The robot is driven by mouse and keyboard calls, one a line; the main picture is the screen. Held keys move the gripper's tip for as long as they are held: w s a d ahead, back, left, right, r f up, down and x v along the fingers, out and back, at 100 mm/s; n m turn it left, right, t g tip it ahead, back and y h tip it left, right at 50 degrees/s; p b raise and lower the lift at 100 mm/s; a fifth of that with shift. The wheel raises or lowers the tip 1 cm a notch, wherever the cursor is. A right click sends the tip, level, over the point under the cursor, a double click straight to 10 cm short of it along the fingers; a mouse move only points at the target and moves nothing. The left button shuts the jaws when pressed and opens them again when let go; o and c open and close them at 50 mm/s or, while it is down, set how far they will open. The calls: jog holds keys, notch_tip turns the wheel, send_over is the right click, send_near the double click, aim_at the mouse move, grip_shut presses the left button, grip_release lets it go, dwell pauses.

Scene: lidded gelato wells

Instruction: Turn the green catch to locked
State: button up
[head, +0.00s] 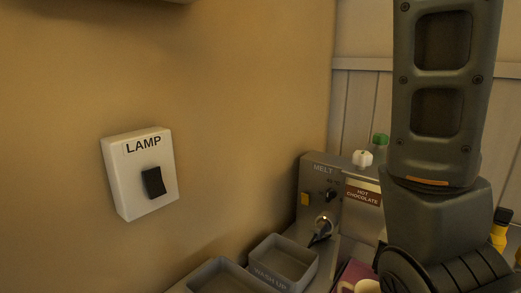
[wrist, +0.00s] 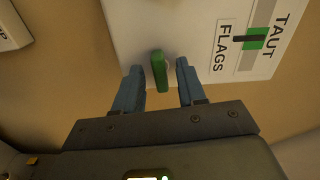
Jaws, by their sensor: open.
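The green catch (wrist: 160,72) is a narrow upright bar on a white panel (wrist: 185,20) in the wrist view. The panel also carries the words TAUT and FLAGS and a strip (wrist: 250,38) with a green band and a dark bar. My gripper (wrist: 160,70) is open, with one blue-grey finger on each side of the catch and a visible gap on both sides. I cannot tell whether the fingertips reach around the catch in depth. No locked marking is readable. The catch and my gripper's fingers do not show in the head view.
A white LAMP switch (head: 140,173) is on the wall. Below are grey trays (head: 283,262), a MELT unit (head: 318,185) with a knob, a HOT CHOCOLATE container (head: 362,194), a mug (head: 361,286) and a green-topped item (head: 380,140). The wall around the LAMP switch is clear.

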jog(key=shift+v, duration=2.9)
